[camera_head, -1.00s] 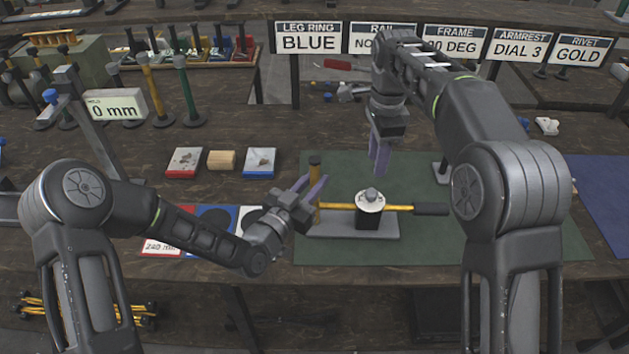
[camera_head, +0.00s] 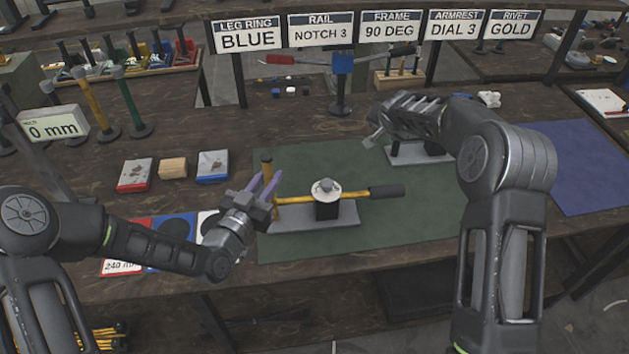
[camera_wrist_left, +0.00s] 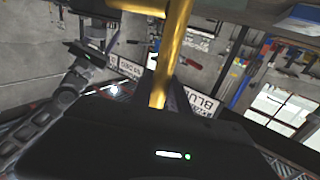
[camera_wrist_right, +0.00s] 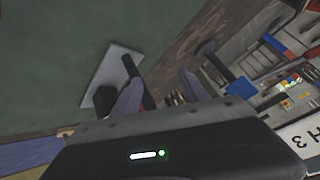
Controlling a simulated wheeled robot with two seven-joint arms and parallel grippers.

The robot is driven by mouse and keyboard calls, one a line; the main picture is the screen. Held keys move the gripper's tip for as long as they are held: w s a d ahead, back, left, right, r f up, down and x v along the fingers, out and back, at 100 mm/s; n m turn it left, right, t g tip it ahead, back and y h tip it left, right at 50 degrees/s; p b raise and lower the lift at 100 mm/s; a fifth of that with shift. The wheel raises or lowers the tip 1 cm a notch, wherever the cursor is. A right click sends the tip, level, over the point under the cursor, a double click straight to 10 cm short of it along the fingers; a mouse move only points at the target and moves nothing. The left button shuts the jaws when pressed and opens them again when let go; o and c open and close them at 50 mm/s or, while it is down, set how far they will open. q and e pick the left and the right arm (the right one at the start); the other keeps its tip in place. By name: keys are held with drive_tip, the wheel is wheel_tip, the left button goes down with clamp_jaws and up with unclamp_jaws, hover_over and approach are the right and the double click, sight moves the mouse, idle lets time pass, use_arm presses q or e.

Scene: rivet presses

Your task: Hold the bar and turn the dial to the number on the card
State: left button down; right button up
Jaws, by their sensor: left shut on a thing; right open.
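My left gripper (camera_head: 267,187) is shut on the bar assembly at this post; a yellow rod (camera_wrist_left: 174,50) fills the left wrist view. The white dial (camera_head: 320,193) with a grey knob sits on the block; its marks are too small to read. The armrest card (camera_head: 453,27) reads DIAL 3.
The fixture stands on a green mat (camera_head: 300,240). A grey plate with a dark part (camera_head: 405,155) lies behind my right arm. Small blocks (camera_head: 173,167) and round coloured pads lie to the left. A blue mat (camera_head: 590,180) is at right.

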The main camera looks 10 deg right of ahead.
wheel_tip(320, 180, down, 2)
drive_tip(key=w+n+t+y, duration=0.1)
drive_tip(key=n+t+y, duration=0.15)
drive_tip(key=n, duration=0.25)
drive_tip(key=n+g+y, duration=0.3)
drive_tip(key=n+y, duration=1.3)
approach(315, 188)
wheel_tip(315, 188, up, 3)
drive_tip(key=d, duration=0.2)
drive_tip(key=shift+s+a+f+h, duration=0.1)
drive_tip(key=shift+s+f+h, duration=0.15)
drive_tip(key=shift+s, duration=0.2)
drive_tip(key=x, duration=1.2)
clamp_jaws()
